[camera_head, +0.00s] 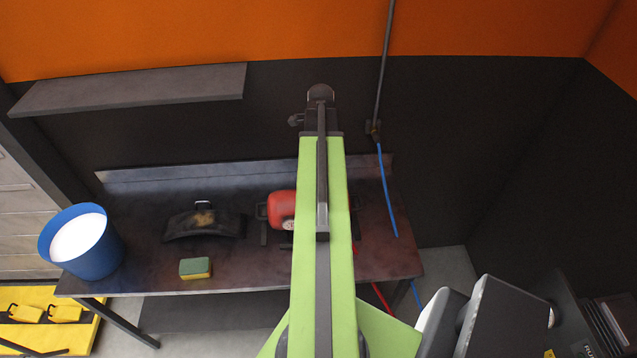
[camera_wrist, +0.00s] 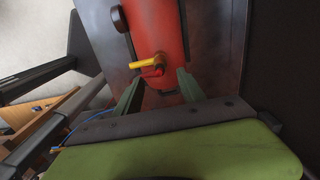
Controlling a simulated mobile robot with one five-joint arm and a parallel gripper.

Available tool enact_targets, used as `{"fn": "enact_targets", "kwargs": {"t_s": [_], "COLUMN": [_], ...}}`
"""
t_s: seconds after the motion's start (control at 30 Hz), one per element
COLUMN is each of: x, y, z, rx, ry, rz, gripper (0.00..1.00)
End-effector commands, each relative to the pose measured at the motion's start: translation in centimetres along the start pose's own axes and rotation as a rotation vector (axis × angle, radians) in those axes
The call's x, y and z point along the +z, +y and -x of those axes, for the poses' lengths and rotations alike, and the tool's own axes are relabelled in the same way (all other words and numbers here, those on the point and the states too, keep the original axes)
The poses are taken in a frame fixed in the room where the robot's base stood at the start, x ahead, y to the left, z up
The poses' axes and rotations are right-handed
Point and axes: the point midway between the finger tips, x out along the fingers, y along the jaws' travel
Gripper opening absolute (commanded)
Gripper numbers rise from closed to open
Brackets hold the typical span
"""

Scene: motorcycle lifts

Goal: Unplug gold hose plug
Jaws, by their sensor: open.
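A gold-yellow plug-like piece (camera_wrist: 147,61) sits across the end of the red tank (camera_wrist: 158,30) in the wrist view, with a small red part just below it. I cannot tell how the gold piece is joined to the tank. My gripper (camera_wrist: 161,76) is open, its two green fingers apart on either side of the tank's near end, with nothing held. In the head view the red tank (camera_head: 282,211) lies on the workbench, partly hidden behind my green arm. My gripper and the gold piece cannot be made out in the head view.
The dark workbench (camera_head: 140,265) also bears a blue bucket (camera_head: 96,258), a green-yellow sponge (camera_head: 195,268) and a dark curved object (camera_head: 185,228). A blue hose (camera_head: 387,195) hangs from a wall pipe at right. A red hose (camera_head: 381,297) hangs by the bench front.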

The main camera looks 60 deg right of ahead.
Motion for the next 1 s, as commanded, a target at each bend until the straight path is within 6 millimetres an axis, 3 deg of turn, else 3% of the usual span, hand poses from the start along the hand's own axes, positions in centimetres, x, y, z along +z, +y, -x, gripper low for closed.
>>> {"fn": "enact_targets", "kwargs": {"t_s": [0.17, 0.63, 1.0], "x": [0.0, 0.0, -0.1], "y": [0.0, 0.0, 0.0], "z": [-1.6, -8.3, -8.9], "rx": [0.0, 0.0, 0.0], "ry": [0.0, 0.0, 0.0], "rz": [0.001, 0.001, 0.0], "gripper": [0.47, 0.47, 0.47]}}
